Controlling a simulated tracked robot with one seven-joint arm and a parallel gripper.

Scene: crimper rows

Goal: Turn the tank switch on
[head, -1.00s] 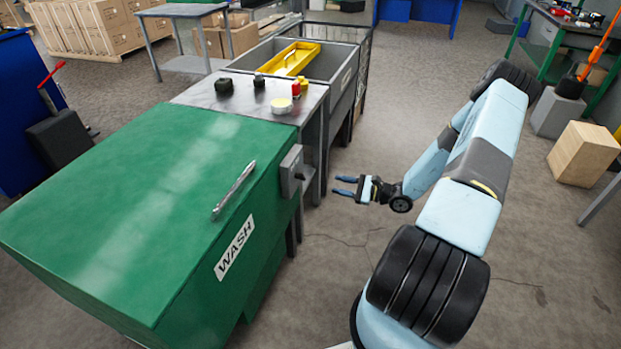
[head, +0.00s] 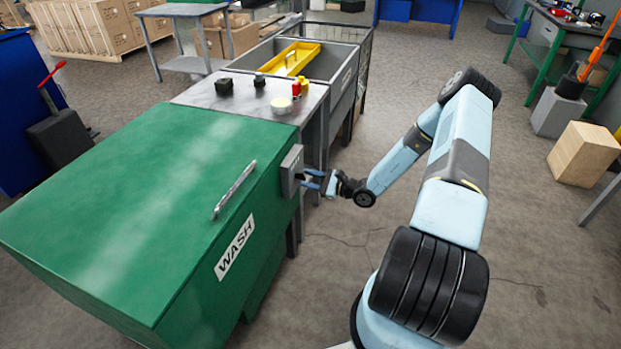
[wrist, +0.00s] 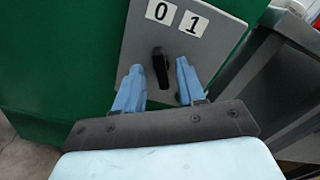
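The green wash tank (head: 130,200) with a WASH label (head: 234,247) stands at the left of the head view. Its grey switch box (head: 291,170) is on the right side of the tank. In the wrist view the switch box (wrist: 215,50) carries labels 0 and 1 above a black rotary knob (wrist: 160,66). The knob stands about upright, its top a little nearer the 0. My gripper (head: 312,179) is at the switch box. In the wrist view its blue fingers (wrist: 157,80) are open, one on each side of the knob, with gaps visible; contact is not clear.
A metal handle (head: 234,190) lies on the tank lid. A grey side table (head: 255,100) beyond holds small black, red and yellow items. A grey basin with a yellow tray (head: 290,58) stands behind it.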

